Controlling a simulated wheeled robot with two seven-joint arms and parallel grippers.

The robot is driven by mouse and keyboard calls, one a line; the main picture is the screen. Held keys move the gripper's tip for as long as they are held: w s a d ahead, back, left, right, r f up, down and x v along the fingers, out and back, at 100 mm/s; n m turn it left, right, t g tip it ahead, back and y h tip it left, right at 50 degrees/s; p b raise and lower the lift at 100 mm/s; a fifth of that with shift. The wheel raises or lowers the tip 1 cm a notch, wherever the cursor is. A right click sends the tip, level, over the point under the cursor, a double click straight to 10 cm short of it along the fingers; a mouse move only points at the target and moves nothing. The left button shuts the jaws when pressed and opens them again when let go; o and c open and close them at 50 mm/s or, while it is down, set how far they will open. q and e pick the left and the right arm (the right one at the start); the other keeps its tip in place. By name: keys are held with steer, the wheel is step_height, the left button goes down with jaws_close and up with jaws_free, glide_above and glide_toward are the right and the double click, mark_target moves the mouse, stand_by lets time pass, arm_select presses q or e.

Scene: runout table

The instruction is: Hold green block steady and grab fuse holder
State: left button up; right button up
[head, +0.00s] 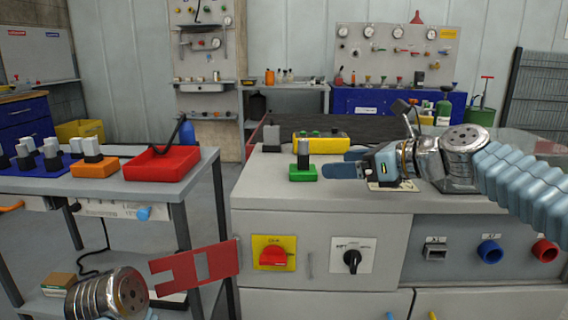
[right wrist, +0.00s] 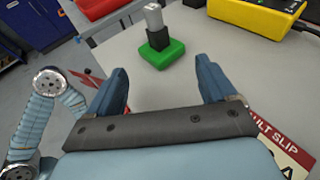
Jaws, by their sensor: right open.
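The green block (head: 303,173) lies on the grey cabinet top, left of my right gripper. The fuse holder (head: 304,150), pale grey above a dark lower part, stands upright on it. In the right wrist view the green block (right wrist: 162,55) and fuse holder (right wrist: 154,20) lie ahead, beyond the fingertips. My right gripper (head: 345,162) is open and empty, its blue fingers apart and pointing toward the block without touching it; it also shows in the right wrist view (right wrist: 165,82).
A yellow box (head: 322,143) stands behind the block. A fault slip (right wrist: 285,140) lies beneath my right gripper. A red notched plate (head: 195,268) shows before the cabinet. The left table holds a red tray (head: 162,164) and an orange block (head: 95,168) with a similar holder.

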mark_target(309, 166)
steer(key=x, duration=0.6)
steer(key=shift+p, duration=0.35)
steer(key=shift+p+x, duration=0.95)
steer(key=shift+x, duration=0.9)
arm_select(q)
steer(key=r, duration=0.1)
steer(key=d+r, duration=0.1)
steer(key=r, duration=0.1)
steer(key=shift+s, duration=0.2)
arm_select(e)
steer(key=shift+f, duration=0.1)
arm_select(q)
steer(key=shift+a, duration=0.1)
arm_select(e)
jaws_close()
jaws_free()
arm_select(q)
steer(key=shift+o, duration=0.3)
